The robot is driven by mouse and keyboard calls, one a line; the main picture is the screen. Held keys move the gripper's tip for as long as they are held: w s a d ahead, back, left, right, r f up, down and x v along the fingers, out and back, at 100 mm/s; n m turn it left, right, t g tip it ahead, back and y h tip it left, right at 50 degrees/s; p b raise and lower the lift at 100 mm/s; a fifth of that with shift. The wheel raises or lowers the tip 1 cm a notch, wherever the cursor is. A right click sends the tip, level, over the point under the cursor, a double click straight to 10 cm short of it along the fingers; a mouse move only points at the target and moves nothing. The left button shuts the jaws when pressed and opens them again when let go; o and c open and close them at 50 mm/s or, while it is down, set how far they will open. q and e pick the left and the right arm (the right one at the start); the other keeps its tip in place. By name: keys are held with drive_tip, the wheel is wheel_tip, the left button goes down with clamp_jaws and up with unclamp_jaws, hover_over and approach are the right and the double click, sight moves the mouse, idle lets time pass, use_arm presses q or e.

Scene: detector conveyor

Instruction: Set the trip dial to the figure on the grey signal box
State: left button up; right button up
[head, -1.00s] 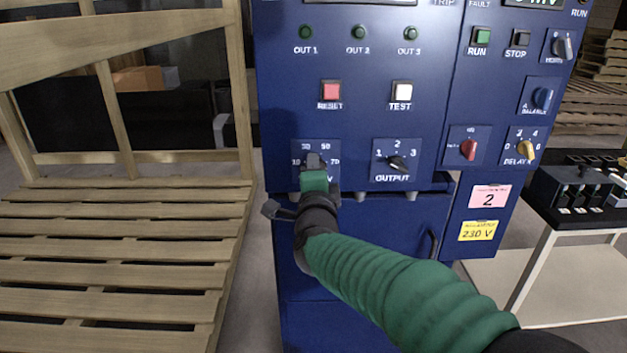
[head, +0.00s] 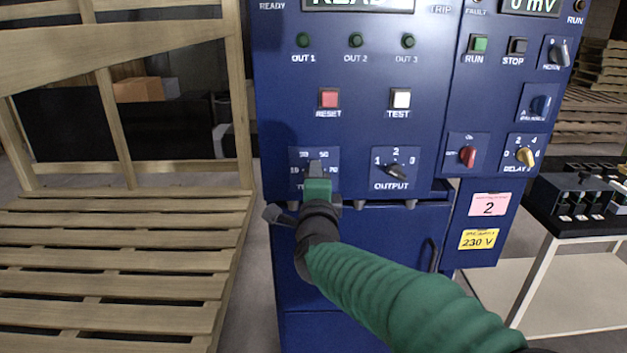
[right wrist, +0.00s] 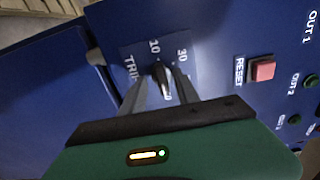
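The trip dial (right wrist: 162,76) is on a small plate low on the left of the blue cabinet's panel. Its scale shows 10, 30, 50 and 70 in the head view. My right gripper (head: 316,172) is in front of it and hides most of the knob there. In the right wrist view my right gripper's fingers (right wrist: 162,88) stand apart, one on each side of the dark knob; I cannot tell whether they touch it. The figure the knob points to is unclear. I cannot make out a grey signal box. My left gripper is not in view.
The output dial (head: 395,168) sits right of the trip dial, with red reset (head: 328,98) and white test (head: 400,98) buttons above. A wooden pallet structure (head: 110,240) stands left, a table with a dark box (head: 570,195) right.

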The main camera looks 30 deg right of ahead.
drive_tip(key=p+v, duration=0.3)
drive_tip(key=v, duration=0.9)
